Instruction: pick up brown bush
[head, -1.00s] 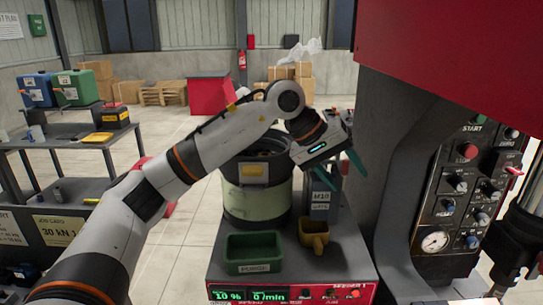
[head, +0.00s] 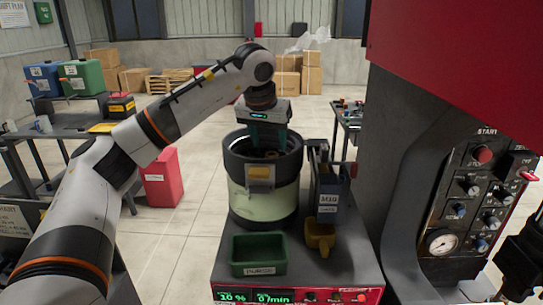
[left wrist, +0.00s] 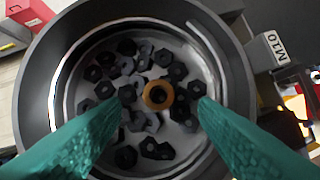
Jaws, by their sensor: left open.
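The brown bush (left wrist: 158,94) is a small ring with a dark hole. It lies in the bowl among several dark hex nuts (left wrist: 103,90). The feeder bowl (left wrist: 36,95) has a dark rim and a pale green body in the head view (head: 262,206). My left gripper (head: 268,146) points down over the bowl. In the left wrist view its teal fingers (left wrist: 160,112) are apart, one on each side of the bush, with nothing between them that they touch. The bush is too small to make out surely in the head view. My right gripper is not seen clearly.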

